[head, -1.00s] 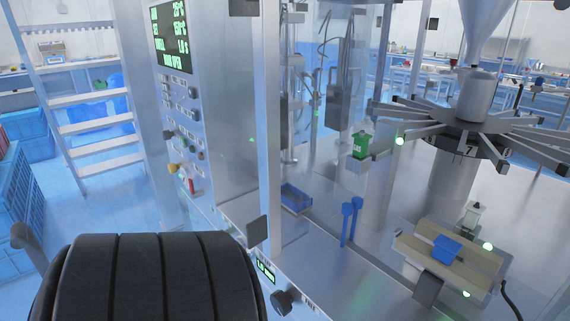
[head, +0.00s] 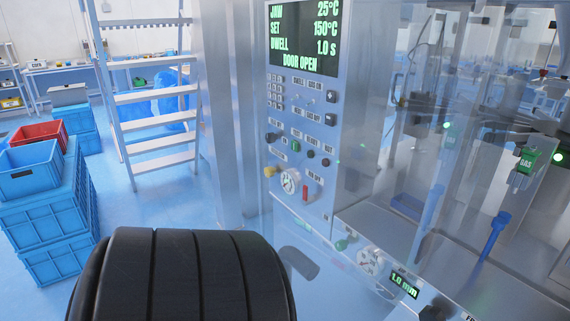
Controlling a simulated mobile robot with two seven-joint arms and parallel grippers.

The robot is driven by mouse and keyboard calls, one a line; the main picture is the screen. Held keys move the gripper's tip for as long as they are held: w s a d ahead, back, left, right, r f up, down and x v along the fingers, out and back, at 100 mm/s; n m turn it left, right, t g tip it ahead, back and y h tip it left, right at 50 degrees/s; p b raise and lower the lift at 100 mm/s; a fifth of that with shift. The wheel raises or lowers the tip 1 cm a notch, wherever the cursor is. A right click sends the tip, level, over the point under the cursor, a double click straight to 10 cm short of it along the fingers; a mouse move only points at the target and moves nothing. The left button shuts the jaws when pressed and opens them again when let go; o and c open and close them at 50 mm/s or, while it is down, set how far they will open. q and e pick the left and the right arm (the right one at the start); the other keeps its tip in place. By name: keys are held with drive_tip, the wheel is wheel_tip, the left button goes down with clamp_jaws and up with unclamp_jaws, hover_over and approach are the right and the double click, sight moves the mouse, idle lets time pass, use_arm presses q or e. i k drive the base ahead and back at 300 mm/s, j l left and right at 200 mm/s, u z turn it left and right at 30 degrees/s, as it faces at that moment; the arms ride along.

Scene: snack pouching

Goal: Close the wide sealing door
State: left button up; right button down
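The packing machine's control panel (head: 302,130) faces me near the middle of the head view. Its screen (head: 303,38) reads JAW 25°C, SET 150°C, DWELL 1.0 s and DOOR OPEN. Clear, see-through panelling (head: 415,70) covers the machine's right side. I cannot tell which pane is the wide sealing door, nor make out its handle. Neither of my grippers is in view.
Blue crates (head: 45,220) stand stacked at the left, with a red crate (head: 38,133) behind. A white step ladder (head: 150,97) stands beside the machine. A green GAS block (head: 526,161) is at the right.

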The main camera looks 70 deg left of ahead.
sight(405, 265)
drive_tip(key=k+j, duration=0.1)
drive_tip(key=j, duration=0.3)
drive_tip(key=k+j, duration=0.15)
drive_tip(key=j, duration=0.2)
drive_tip(key=k+j, duration=0.1)
drive_tip(key=j, duration=0.3)
drive_tip(key=k+j, duration=0.1)
drive_tip(key=j, duration=0.25)
